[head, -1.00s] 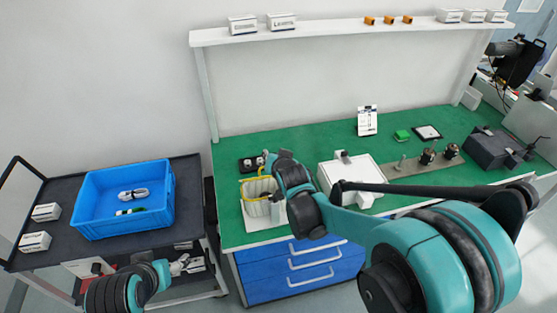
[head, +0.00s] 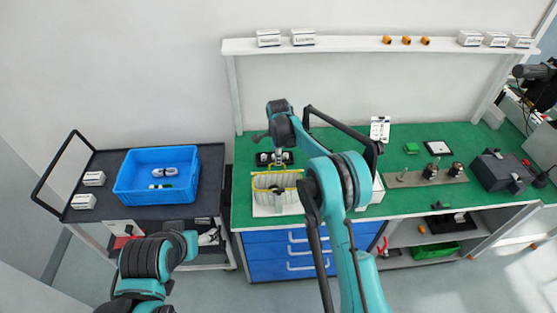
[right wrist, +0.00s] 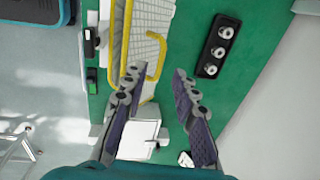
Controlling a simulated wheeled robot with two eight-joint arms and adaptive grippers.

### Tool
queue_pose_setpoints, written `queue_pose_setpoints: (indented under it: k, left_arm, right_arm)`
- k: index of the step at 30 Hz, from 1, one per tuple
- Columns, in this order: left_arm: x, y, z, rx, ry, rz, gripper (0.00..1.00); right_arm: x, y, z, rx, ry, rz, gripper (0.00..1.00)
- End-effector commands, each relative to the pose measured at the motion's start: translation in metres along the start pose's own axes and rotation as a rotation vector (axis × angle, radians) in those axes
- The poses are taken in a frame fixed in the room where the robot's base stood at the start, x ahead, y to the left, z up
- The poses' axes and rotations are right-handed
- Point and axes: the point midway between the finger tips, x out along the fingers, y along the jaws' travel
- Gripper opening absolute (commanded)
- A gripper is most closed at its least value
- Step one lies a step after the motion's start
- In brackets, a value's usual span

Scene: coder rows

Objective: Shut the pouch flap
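The pouch (head: 276,191) is a cream, ribbed open case with a yellow rim, on a white board at the left end of the green bench. It also shows in the right wrist view (right wrist: 143,45). A yellow-edged flap stands at its back, partly hidden by my arm in the head view. My right gripper (head: 279,155) is above the pouch's back edge. In the right wrist view its fingers (right wrist: 158,75) are apart with nothing between them; the left fingertip is close to the yellow edge, and contact cannot be told. My left arm is at the lower left; its gripper fingers are not visible.
A dark holder with round metal parts (right wrist: 219,47) lies behind the pouch. A white box (head: 376,192) stands to its right, partly behind my arm. A blue crate (head: 125,190) sits on the cart to the left. A shelf (head: 350,45) runs above the bench.

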Motion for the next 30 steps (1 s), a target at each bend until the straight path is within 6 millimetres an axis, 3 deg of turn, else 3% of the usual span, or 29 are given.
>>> queue_pose_setpoints:
  k: [6,15,16,19,30]
  left_arm:
    - [-0.001,0.0,-0.001,0.0,0.0,0.0,0.73]
    - [-0.001,0.0,-0.001,0.0,0.0,0.0,0.73]
    - [-0.001,0.0,-0.001,0.0,0.0,0.0,0.73]
    - [-0.001,0.0,-0.001,0.0,0.0,0.0,0.73]
    - [0.002,0.0,0.001,0.0,0.0,0.0,0.73]
  right_arm:
    - [0.024,0.0,0.0,0.0,0.0,-0.001,0.28]
    - [0.028,0.0,0.0,-0.001,0.0,-0.001,0.28]
    - [0.028,0.0,0.0,-0.001,0.0,-0.001,0.26]
    - [0.028,0.0,-0.001,-0.001,0.0,-0.001,0.0]
    - [0.029,0.002,0.0,-0.001,0.0,-0.016,0.0]
